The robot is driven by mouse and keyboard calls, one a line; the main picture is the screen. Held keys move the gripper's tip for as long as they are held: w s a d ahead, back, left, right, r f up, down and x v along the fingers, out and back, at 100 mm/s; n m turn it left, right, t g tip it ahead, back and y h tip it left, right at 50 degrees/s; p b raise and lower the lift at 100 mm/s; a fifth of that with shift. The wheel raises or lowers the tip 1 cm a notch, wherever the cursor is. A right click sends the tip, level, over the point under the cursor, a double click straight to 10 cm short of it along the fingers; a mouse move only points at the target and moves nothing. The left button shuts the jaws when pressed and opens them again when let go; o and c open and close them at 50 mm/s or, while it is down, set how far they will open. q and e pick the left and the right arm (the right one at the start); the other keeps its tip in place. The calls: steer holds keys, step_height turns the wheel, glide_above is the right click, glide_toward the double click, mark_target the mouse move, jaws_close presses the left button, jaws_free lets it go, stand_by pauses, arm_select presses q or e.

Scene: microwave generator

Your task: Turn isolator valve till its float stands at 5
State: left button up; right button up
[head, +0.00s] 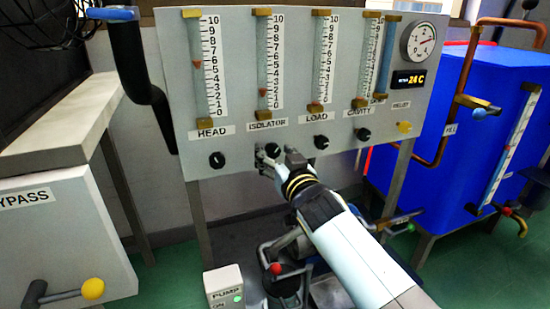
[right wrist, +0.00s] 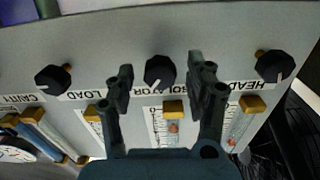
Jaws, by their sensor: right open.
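The isolator valve is a black knob (head: 272,150) under the ISOLATOR label (head: 267,125) on the grey panel, partly hidden by my right gripper in the head view. Its gauge tube (head: 270,55) has a red float (head: 263,92) low on the scale, between 1 and 2. My right gripper (head: 277,158) is open in front of the knob. In the right wrist view, upside down, the knob (right wrist: 160,71) shows between the two spread fingers (right wrist: 160,80), with a gap on each side. I cannot tell how far the fingertips reach around it. My left gripper is not in view.
The HEAD knob (head: 217,160) and LOAD knob (head: 321,142) flank the isolator knob, with the CAVITY knob (head: 363,135) further right. A blue tank (head: 435,120) with copper pipes stands at right. A PUMP box (head: 224,287) and a red-tipped lever (head: 275,268) are below.

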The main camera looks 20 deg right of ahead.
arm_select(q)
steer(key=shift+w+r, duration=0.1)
arm_select(e)
steer(key=shift+w, duration=0.15)
jaws_close()
stand_by(0.3)
steer(key=n, duration=0.3)
steer(key=shift+n, duration=1.5)
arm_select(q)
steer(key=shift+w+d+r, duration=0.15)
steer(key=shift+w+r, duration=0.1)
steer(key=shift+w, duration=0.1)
arm_select(e)
steer(key=shift+n, duration=0.3)
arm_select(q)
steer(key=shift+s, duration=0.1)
